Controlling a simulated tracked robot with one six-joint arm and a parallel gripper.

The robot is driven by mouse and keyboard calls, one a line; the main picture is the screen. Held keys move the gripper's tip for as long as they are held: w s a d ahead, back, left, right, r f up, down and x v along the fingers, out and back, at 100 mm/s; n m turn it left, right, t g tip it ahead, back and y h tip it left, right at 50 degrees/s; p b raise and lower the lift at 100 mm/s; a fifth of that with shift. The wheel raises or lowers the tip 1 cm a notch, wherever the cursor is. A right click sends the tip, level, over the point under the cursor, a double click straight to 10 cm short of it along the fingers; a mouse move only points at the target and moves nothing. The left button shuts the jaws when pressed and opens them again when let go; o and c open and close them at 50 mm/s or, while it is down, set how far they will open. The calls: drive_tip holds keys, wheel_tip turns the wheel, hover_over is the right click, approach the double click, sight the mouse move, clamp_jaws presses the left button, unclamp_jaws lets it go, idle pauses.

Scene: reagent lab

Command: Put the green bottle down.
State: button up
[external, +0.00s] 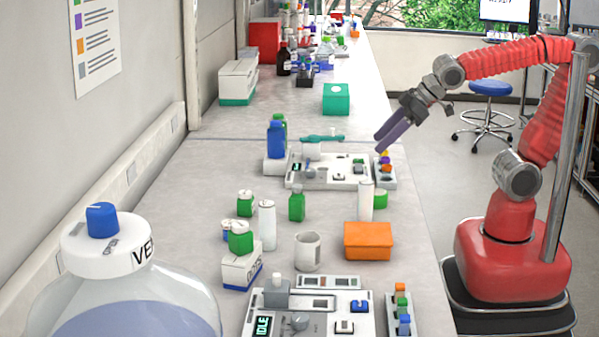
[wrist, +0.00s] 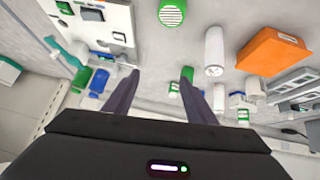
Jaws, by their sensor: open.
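A green bottle (external: 297,205) stands upright on the bench, between the far white instrument and the near objects. A second green bottle (external: 281,124) is partly hidden behind a blue bottle (external: 276,139); the green (wrist: 80,78) and blue (wrist: 98,81) pair also shows in the wrist view. I cannot tell which green bottle the task means. My gripper (external: 384,141) is open and empty, raised above the bench's right side and apart from both bottles. In the wrist view its dark fingers (wrist: 157,90) stand wide apart with nothing between them.
The far instrument (external: 320,178) lies below and left of my gripper. A teal box (external: 336,99) is farther back. Bare bench lies around (external: 410,225).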

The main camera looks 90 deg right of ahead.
drive_tip(key=s+f+g+y, duration=0.1)
drive_tip(key=s+f+g, duration=0.1)
drive_tip(key=s, duration=0.9)
drive_tip(key=shift+s+a+f, duration=0.15)
drive_tip(key=shift+a+f, duration=0.3)
drive_tip(key=shift+f, duration=0.15)
